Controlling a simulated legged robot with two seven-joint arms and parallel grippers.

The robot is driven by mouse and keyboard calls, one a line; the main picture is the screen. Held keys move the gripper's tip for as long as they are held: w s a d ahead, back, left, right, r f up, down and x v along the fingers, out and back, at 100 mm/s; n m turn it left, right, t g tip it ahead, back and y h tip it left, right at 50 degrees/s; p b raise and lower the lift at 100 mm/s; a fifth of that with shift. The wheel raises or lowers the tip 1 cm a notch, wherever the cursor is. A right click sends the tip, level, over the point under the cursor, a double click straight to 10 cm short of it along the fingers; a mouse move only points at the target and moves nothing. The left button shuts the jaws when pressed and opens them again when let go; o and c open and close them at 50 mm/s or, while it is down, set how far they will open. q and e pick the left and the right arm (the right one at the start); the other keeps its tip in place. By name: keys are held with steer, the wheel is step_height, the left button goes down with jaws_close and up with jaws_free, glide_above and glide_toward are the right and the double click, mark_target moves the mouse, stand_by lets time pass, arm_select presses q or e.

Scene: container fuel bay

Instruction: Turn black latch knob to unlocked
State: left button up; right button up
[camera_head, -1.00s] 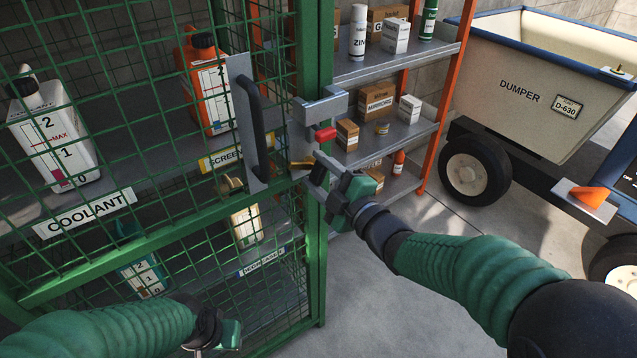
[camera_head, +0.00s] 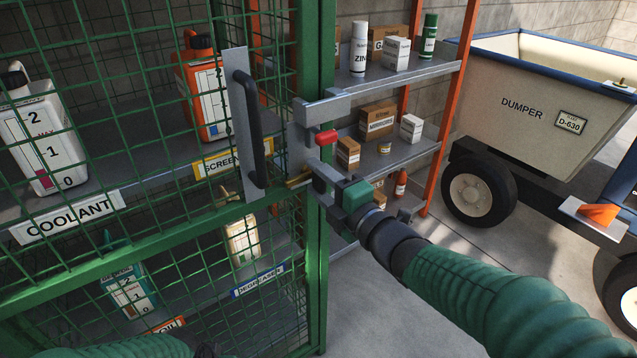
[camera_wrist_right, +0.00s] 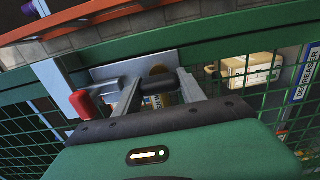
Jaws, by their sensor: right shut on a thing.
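The green mesh cage door has a latch plate (camera_head: 299,140) on its right post. My right gripper (camera_head: 318,188) is at the lower part of this plate, below a red-tipped lever (camera_head: 326,137). In the right wrist view, its two grey fingers stand either side of the black latch knob (camera_wrist_right: 158,88) and are shut on it. A brass-coloured part (camera_head: 300,180) shows just left of the fingers. The fingers mostly hide the knob in the head view, and its turn angle cannot be read. My left gripper (camera_head: 205,350) barely shows at the bottom edge.
A black pull handle (camera_head: 250,130) stands left of the latch. Coolant and other jugs sit on shelves behind the mesh. An open shelf rack (camera_head: 385,152) with cans and boxes stands behind, with a dumper (camera_head: 520,110) at right. The floor between is clear.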

steer(key=shift+f, duration=0.3)
steer(key=o, duration=1.1)
steer(key=shift+o, duration=1.3)
steer(key=shift+r, duration=0.1)
steer(key=shift+r, duration=0.1)
